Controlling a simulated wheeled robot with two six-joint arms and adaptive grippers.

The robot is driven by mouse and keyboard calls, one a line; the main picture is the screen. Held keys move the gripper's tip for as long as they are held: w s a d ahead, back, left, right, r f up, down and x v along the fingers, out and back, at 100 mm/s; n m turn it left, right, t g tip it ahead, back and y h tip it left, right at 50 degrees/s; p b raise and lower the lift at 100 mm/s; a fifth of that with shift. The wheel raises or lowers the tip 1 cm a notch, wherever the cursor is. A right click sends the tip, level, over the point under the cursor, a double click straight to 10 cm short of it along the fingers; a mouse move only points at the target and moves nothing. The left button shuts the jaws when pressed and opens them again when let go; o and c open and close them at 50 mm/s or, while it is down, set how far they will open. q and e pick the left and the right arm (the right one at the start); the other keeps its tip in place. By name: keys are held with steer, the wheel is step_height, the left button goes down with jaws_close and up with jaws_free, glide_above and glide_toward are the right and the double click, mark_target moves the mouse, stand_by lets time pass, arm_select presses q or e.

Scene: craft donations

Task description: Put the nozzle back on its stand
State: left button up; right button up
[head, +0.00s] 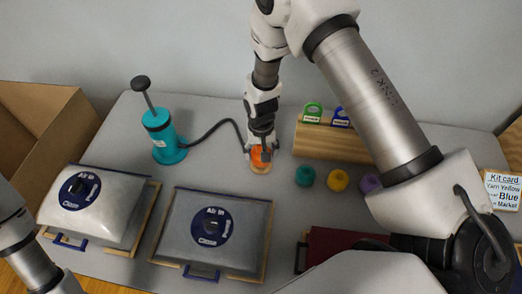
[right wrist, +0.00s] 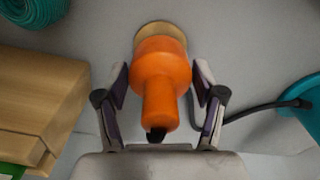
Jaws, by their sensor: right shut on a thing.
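The orange nozzle (head: 259,158) is at the back middle of the table; in the right wrist view the nozzle (right wrist: 161,82) has a wide body and a narrower neck with a dark tip. A round wooden stand (right wrist: 160,30) shows at its far end; its edge also shows in the head view (head: 260,170). Whether the nozzle rests on the stand or hovers just over it, I cannot tell. My right gripper (right wrist: 162,85) is shut on the nozzle, one finger on each side. A dark hose (head: 212,127) links toward the teal pump (head: 166,143). My left gripper is out of view.
Two bags with blue round valves, a left bag (head: 88,206) and a middle bag (head: 211,232), lie in front. A wooden rack (head: 318,141) and teal, yellow and purple yarn balls (head: 338,180) are right of the nozzle. A kit card (head: 502,190) stands far right; a cardboard box (head: 40,120) is left.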

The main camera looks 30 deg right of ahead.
steer(key=shift+f+b, duration=0.5)
steer(key=shift+f, duration=0.35)
steer(key=shift+f, duration=0.25)
steer(key=shift+f, duration=0.2)
steer(key=o, duration=1.2)
step_height(320, 180, up, 12)
steer(key=shift+r, duration=0.1)
